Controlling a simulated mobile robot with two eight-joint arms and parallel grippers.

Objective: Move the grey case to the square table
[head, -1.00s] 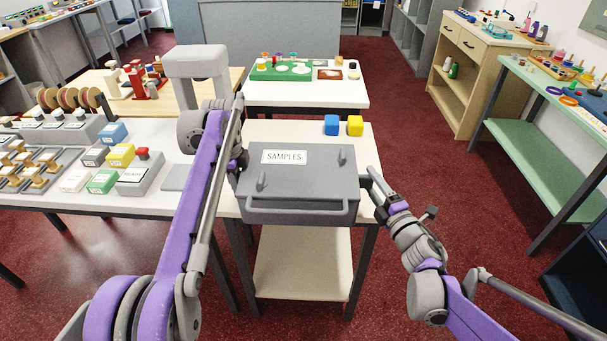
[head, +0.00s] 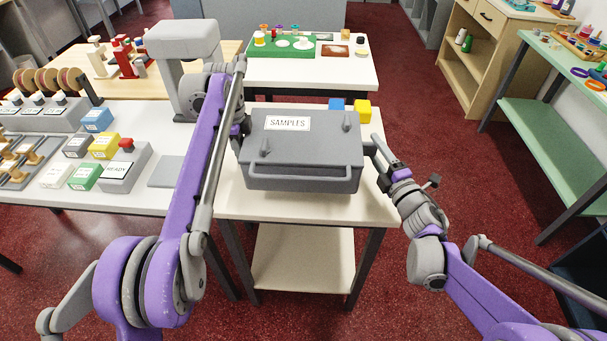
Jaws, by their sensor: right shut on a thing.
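The grey case (head: 300,155), labelled SAMPLES, has lid handles and a front bar. It is level over the near half of a small cream table (head: 300,212); whether its underside touches the top is hard to tell. My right gripper (head: 372,149) is shut on the case at its right side. My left gripper (head: 242,122) is at the case's left side, mostly hidden behind my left arm, so its jaws do not show clearly.
A blue block (head: 336,103) and a yellow block (head: 362,111) sit behind the case on the cream table. A white table (head: 345,80) with a green tray stands beyond. A counter (head: 150,190) with boxes adjoins at left. Red floor is open at right.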

